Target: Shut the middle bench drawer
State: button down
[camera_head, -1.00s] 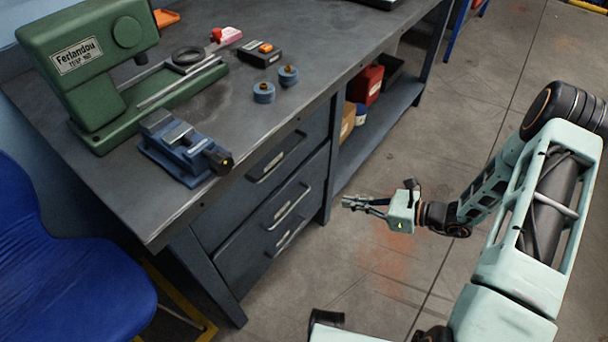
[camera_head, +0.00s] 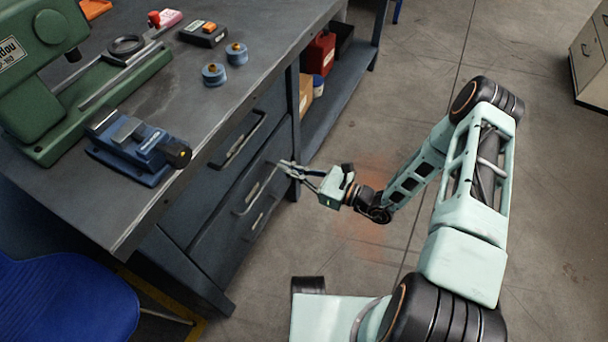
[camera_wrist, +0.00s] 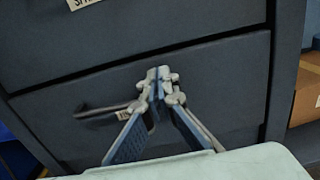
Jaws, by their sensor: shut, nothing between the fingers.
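The bench has a stack of dark grey drawers below its top. The middle drawer (camera_head: 228,205) has a bar handle (camera_head: 255,188). In the head view I cannot tell how far it stands out. My gripper (camera_head: 287,167) is shut and empty, with its fingertips at the right part of the drawer fronts, near the upper end of that handle. In the wrist view, my closed fingertips (camera_wrist: 160,78) are in front of a drawer face (camera_wrist: 215,85), to the right of its handle (camera_wrist: 100,111). I cannot tell whether they touch it.
The top drawer handle (camera_head: 240,139) is above, and a lower handle (camera_head: 262,212) is below. A shelf (camera_head: 325,105) holds a red box (camera_head: 319,53) and a cardboard box (camera_head: 305,93). A blue chair (camera_head: 65,295) stands front left. Open floor lies to the right.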

aim_at(262, 157)
jog(key=shift+b+x, duration=0.35)
jog(key=shift+x, duration=2.2)
jog(key=shift+x, duration=1)
jog(key=shift+r, duration=0.1)
jog(key=shift+s+d, duration=0.1)
jog(key=shift+d, duration=0.45)
jog(key=p+v, duration=0.1)
jog(key=v, duration=1.2)
jog(key=shift+p, duration=0.3)
jog(key=shift+s, duration=0.15)
